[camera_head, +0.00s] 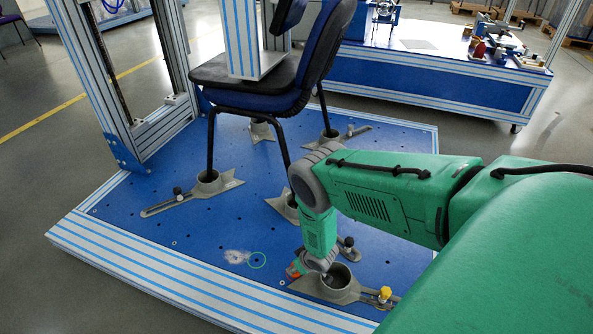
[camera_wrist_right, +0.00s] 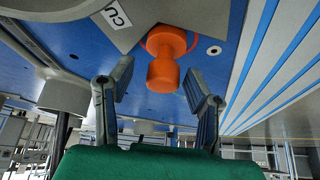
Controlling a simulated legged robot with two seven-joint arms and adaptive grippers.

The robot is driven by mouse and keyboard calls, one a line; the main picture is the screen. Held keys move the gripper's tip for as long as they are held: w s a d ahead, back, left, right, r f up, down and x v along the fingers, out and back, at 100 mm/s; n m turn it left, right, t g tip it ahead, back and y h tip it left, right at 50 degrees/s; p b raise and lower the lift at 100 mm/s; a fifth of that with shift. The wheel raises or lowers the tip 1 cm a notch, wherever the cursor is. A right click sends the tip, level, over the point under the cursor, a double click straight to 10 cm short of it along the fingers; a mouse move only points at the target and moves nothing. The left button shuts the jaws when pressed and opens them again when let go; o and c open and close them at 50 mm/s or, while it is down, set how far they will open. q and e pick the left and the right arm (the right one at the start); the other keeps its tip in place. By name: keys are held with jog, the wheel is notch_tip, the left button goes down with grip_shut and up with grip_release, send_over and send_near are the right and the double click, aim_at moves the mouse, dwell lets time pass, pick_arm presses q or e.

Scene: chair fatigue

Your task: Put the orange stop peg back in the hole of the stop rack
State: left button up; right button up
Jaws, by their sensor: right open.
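The orange stop peg (camera_wrist_right: 165,60) shows in the right wrist view as a short cylinder with a wider end. It is beside a grey plate with a "CU" label (camera_wrist_right: 116,15); whether it sits in a hole there, I cannot tell. My right gripper (camera_wrist_right: 158,80) is open, with one finger on each side of the peg's near end in the picture and no clear contact. In the head view my right gripper (camera_head: 312,268) is low over the blue platform, beside a grey cup-shaped holder (camera_head: 340,292), mostly hidden by the arm. I cannot identify the stop rack surely. My left gripper is out of view.
A chair (camera_head: 262,90) stands with its legs in grey holders (camera_head: 205,183) on the blue platform (camera_head: 190,240). A yellow knob (camera_head: 385,294) is on the near holder's arm. A metal frame column (camera_head: 95,85) rises at left. The platform's front left is fairly clear.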

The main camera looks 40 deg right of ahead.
jog(key=shift+a+r, duration=0.1)
jog(key=shift+a, duration=0.1)
grip_shut()
jog(key=shift+a, duration=0.1)
jog(key=shift+d+r+p, duration=0.2)
jog(key=shift+r+p, duration=0.3)
jog(key=shift+r, duration=0.05)
jog(key=shift+a+r+p, duration=0.1)
jog(key=shift+r+p, duration=0.35)
jog(key=shift+r, duration=0.25)
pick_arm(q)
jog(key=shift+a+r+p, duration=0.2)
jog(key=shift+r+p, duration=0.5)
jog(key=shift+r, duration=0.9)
pick_arm(e)
jog(key=shift+r, duration=0.85)
jog(key=shift+r+p, duration=1.6)
jog(key=shift+r, duration=0.45)
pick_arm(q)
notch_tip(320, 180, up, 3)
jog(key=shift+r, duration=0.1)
pick_arm(e)
jog(key=shift+f, duration=0.1)
